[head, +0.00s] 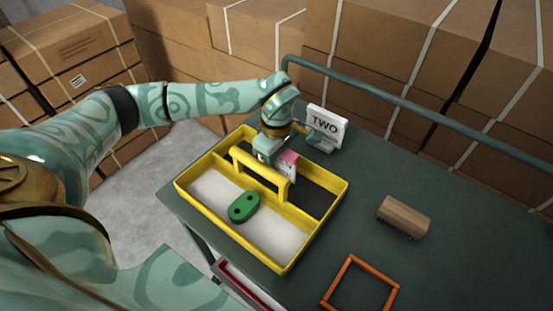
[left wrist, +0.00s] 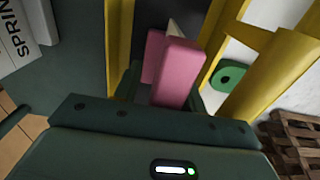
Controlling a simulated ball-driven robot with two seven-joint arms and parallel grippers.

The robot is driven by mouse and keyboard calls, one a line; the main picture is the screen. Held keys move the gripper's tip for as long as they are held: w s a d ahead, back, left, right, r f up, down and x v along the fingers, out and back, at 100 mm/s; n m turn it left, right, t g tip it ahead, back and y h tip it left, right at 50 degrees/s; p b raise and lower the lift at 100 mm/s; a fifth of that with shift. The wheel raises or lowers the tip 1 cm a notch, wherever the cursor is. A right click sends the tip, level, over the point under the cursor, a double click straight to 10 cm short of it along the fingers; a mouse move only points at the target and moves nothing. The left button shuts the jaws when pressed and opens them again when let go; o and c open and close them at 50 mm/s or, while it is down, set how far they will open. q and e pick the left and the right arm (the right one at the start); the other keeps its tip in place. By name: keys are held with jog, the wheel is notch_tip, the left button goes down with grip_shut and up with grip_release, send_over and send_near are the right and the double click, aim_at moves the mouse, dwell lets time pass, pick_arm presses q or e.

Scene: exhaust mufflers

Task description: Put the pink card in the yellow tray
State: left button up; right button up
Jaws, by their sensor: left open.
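The yellow tray (head: 290,268) lies on the cart top, with a raised yellow handle along its divider. One compartment has a pale floor, the other a dark floor. The pink card (head: 289,157) is upright over the dark compartment beside the handle, with a white part below its pink top. In the left wrist view the pink card (left wrist: 178,73) shows as two pink slabs with a white tip behind. My left gripper (head: 276,152) is open at the card, its fingers low on either side of the pink in the wrist view. The card's lower end is hidden. My right gripper is out of view.
A green piece (head: 243,207) with dark holes lies in the pale compartment. A white "TWO" sign (head: 326,126) stands behind the tray. A brown block (head: 403,217) and an orange frame (head: 359,287) lie to the right. A rail (head: 420,115) edges the cart; stacked boxes stand behind.

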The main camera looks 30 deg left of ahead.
pick_arm(q)
notch_tip(320, 180, up, 12)
jog(key=p, duration=0.3)
dwell(0.4)
